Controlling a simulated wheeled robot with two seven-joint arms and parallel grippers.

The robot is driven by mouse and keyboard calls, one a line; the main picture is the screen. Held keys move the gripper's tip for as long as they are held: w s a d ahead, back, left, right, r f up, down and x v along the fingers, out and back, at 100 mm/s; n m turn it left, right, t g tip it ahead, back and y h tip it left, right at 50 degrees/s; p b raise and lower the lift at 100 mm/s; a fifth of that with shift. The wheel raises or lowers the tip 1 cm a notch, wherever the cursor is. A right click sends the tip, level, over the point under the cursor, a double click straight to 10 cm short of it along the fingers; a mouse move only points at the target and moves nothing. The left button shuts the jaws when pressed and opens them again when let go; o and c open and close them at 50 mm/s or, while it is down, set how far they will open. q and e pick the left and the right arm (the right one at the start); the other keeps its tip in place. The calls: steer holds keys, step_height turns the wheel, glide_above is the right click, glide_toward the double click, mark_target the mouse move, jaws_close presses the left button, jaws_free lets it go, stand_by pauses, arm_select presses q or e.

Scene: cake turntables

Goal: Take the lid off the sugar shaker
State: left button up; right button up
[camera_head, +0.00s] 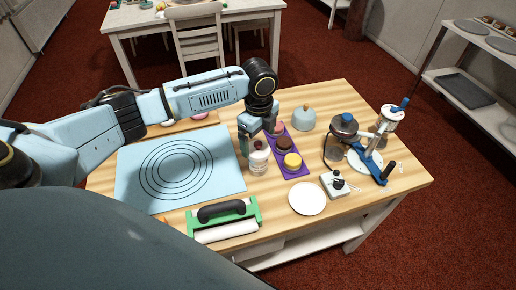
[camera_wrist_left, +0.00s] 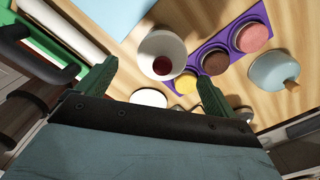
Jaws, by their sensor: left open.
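My left gripper (camera_head: 256,133) is open and points down over the worktable; its green fingers stand apart in the left wrist view (camera_wrist_left: 154,88). A whitish cylindrical container (camera_head: 258,162) stands just below it. Nothing shows between my left fingers. My right gripper is not in view.
A purple tray (camera_head: 301,171) with pink, brown and yellow round pieces lies right of the whitish container. A pale blue domed thing (camera_head: 304,120) stands behind it. A ringed blue mat (camera_head: 219,180), a green-framed roller (camera_head: 240,229) and a white plate (camera_head: 307,198) lie around.

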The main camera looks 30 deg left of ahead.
mark_target(259, 144)
arm_select(q)
step_height(259, 144, down, 4)
steer(key=shift+w+r, duration=0.1)
steer(key=c, duration=1)
